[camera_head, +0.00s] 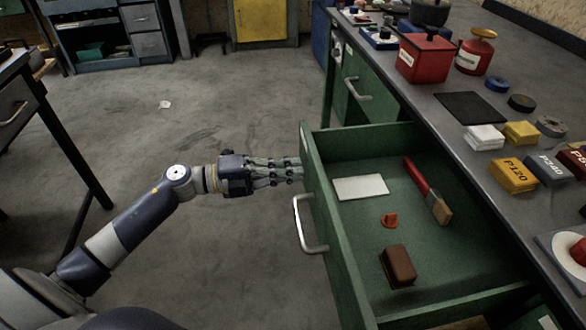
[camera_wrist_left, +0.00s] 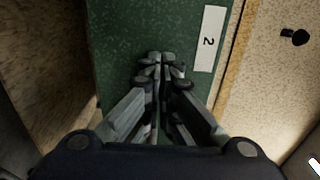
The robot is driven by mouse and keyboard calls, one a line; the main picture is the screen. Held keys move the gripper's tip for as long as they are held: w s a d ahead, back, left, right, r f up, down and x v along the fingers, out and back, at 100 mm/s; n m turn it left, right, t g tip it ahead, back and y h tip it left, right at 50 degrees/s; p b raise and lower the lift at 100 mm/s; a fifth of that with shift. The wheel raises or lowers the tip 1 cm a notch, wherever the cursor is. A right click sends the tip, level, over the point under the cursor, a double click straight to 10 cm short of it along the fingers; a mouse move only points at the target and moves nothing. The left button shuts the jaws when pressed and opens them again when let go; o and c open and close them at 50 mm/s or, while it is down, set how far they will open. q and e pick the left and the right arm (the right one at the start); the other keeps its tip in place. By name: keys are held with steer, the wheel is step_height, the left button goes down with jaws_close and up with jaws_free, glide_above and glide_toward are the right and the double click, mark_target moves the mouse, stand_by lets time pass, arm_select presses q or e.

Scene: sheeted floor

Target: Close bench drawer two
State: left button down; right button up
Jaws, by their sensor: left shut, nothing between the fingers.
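A green bench drawer (camera_head: 437,299) stands pulled out from the bench, its front panel facing left with a metal handle (camera_head: 308,226). Inside lie a white card, a red-handled brush, a small red item and a brown block. My left gripper (camera_head: 298,170) is shut and empty, its fingertips at the outer face of the drawer front, above the handle. In the left wrist view the green front (camera_wrist_left: 120,40) fills the middle and a white label (camera_wrist_left: 209,38) reads 2. Whether the fingertips touch the panel I cannot tell. My right gripper is out of view.
The grey bench top (camera_head: 420,60) carries a red tin (camera_head: 425,58), sanding blocks and several tape rolls. Another green drawer (camera_head: 360,85) with a handle sits farther along the bench. A dark table (camera_head: 40,110) stands at left; the concrete floor between is mostly clear.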

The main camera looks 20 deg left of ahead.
mark_target(396, 174)
arm_select(q)
steer(key=shift+w+d, duration=0.2)
steer(key=shift+d, duration=0.1)
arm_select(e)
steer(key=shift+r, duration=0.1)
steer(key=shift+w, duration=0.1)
